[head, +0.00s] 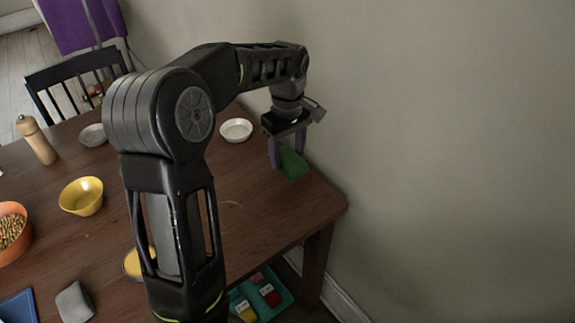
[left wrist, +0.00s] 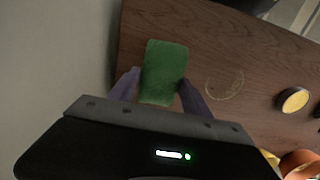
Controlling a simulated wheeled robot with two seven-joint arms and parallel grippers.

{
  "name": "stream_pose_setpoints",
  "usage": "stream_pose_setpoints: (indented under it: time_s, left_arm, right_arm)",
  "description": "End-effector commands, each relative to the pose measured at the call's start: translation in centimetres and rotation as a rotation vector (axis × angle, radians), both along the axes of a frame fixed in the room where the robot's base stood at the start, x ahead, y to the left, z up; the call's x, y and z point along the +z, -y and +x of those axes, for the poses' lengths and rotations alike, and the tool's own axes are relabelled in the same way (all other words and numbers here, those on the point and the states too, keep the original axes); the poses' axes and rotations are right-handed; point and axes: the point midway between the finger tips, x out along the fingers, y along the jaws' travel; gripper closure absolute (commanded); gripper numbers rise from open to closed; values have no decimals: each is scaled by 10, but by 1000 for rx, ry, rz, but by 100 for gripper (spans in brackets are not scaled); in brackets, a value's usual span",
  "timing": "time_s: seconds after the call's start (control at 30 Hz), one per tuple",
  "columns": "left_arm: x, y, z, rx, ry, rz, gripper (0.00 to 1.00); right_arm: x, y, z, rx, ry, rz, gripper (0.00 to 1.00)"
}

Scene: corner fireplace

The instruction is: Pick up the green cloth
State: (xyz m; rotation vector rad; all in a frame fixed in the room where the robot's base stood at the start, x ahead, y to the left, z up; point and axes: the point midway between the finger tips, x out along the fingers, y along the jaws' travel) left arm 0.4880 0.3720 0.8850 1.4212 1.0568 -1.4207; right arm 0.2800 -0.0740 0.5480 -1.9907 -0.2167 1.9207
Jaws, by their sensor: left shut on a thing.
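The green cloth (head: 293,163) is a small folded block at the far right corner of the wooden table (head: 262,210), near the wall. My left gripper (head: 287,153) reaches down over it from above, with its purple fingers at the cloth. In the left wrist view the cloth (left wrist: 164,70) sits between the two fingertips (left wrist: 158,92), and the gripper is shut on it. Whether the cloth touches the table is hard to tell. My right gripper is in neither view.
A white bowl (head: 236,130) stands just left of the gripper. A yellow bowl (head: 82,196), an orange bowl (head: 12,232) and a pepper mill (head: 36,140) stand farther left. A teal tray (head: 276,307) lies below the table edge. The wall (head: 450,150) closes the right side.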

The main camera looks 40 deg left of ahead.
Motion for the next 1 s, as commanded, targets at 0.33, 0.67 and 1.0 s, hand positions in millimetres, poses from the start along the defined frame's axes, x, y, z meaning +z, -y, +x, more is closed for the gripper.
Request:
stream_pose_setpoints:
  time_s: [0.33,0.67,1.0]
  left_arm:
    - [9,0,0,0,0,0,83]
    - [8,0,0,-1,0,0,83]
    - [8,0,0,-1,0,0,71]
  right_arm:
    - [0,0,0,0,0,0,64]
    - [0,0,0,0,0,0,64]
    - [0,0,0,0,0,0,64]
